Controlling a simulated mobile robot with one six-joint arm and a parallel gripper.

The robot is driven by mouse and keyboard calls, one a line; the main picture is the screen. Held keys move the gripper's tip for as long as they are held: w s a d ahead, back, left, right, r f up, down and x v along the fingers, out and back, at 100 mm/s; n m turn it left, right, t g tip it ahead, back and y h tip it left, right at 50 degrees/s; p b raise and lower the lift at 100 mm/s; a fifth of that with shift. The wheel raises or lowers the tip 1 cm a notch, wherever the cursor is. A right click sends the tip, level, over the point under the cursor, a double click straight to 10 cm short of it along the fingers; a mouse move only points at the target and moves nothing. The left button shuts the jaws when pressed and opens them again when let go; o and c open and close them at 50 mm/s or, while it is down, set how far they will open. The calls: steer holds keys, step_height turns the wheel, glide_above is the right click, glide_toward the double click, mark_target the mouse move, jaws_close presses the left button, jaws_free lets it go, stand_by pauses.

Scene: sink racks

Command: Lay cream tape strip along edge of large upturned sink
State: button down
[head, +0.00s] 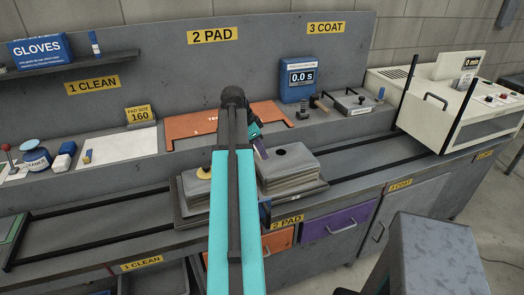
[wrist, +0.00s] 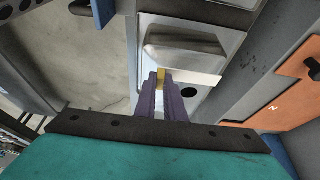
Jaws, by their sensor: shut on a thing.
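Grey upturned sink bowls rest on a dark rack in the middle of the bench. The right bowl (head: 290,170) has a dark drain hole on top. The left bowl (head: 195,188) is partly hidden behind my arm, with a round tan thing (head: 204,173) on it. I cannot tell whether the bowls are joined. In the wrist view a bowl (wrist: 185,45) and a dark hole (wrist: 189,94) show ahead of my purple fingers. My gripper (wrist: 161,78) is shut on a small yellow-cream piece (wrist: 161,71), probably the tape strip. In the head view my gripper (head: 261,152) is over the right bowl's near-left part.
A blue timer box (head: 298,80) stands at the back. A white machine (head: 440,100) stands at the right. Dark rails (head: 345,145) run along the bench. A grey block (head: 435,255) stands at the front right.

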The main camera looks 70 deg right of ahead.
steer(key=shift+f+b, duration=1.3)
steer(key=shift+f, duration=1.25)
steer(key=shift+w+f, duration=0.1)
steer(key=shift+f, duration=0.2)
steer(key=c, duration=1.2)
jaws_free()
steer(key=shift+r, duration=0.15)
steer(key=shift+r+p, duration=1.9)
steer(key=shift+r, duration=1.5)
